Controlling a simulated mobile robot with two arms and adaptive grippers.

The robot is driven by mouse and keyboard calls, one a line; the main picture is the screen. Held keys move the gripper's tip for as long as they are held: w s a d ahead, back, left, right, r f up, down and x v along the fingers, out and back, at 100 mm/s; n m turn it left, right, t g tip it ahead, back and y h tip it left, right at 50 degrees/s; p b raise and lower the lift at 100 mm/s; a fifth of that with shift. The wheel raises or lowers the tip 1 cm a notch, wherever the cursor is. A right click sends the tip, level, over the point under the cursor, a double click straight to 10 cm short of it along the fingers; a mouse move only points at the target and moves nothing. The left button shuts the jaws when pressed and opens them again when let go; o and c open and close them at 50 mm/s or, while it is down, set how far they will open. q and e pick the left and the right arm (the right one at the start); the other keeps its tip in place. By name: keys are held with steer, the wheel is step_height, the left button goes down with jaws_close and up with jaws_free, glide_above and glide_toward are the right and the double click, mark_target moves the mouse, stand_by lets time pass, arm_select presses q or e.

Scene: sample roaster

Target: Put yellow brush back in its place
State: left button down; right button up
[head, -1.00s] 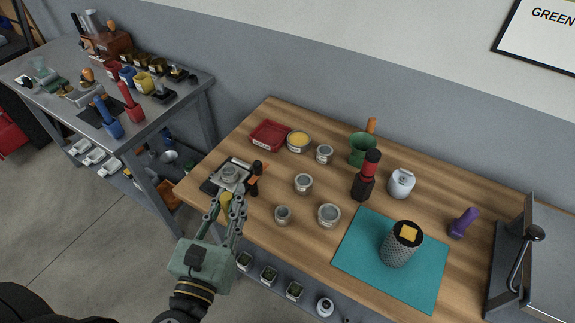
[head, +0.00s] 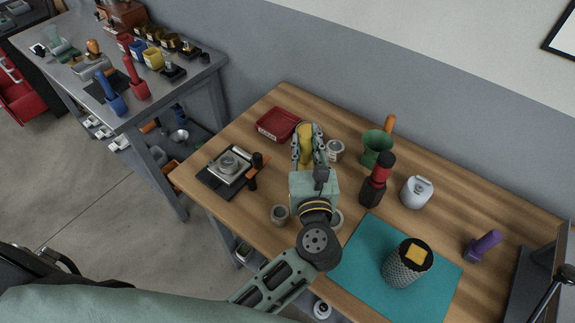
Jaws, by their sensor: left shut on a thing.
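My left gripper (head: 308,160) is over the wooden table, pointing to the back, with a yellow thing, seemingly the yellow brush (head: 305,154), between its fingers. The fingers hide most of it, so its tilt and its height above the table cannot be told. A blue brush (head: 110,95) and a red brush (head: 135,80) stand upright on the grey table at left. A purple brush (head: 484,245) is on the wooden table at right. My right gripper is out of view.
A red tray (head: 277,125) lies left of the gripper, a small scale (head: 227,171) on a black base nearer. A grey tin (head: 335,151), green cup (head: 377,148), red-topped black grinder (head: 376,182) and white jar (head: 416,192) stand to the right. A teal mat (head: 365,262) holds a dark canister.

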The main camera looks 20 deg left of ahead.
arm_select(q)
steer(key=w+d+r+y, duration=0.1)
steer(key=w+d+r, duration=0.1)
steer(key=w+d, duration=0.25)
steer(key=shift+n, duration=0.3)
steer(key=a+f+p, duration=0.1)
steer(key=a+f, duration=0.2)
steer(key=w+a+f+p, duration=0.1)
steer(key=a+f, duration=0.3)
steer(key=w+a+f+p, duration=0.1)
steer(key=a+f, duration=0.2)
steer(key=a, duration=0.1)
steer(key=shift+f+p, duration=0.2)
steer(key=shift+p, duration=0.15)
steer(key=shift+f, duration=0.15)
arm_select(e)
steer(key=r, duration=0.2)
steer(key=w+r, duration=0.1)
steer(key=shift+d+r, duration=0.2)
steer(key=shift+d, duration=0.05)
steer(key=shift+f, duration=0.1)
arm_select(q)
steer(key=shift+f+b, duration=0.2)
steer(key=shift+b, duration=0.1)
steer(key=c, duration=1.5)
jaws_free()
steer(key=shift+r, duration=0.1)
arm_select(e)
steer(key=shift+d, duration=0.1)
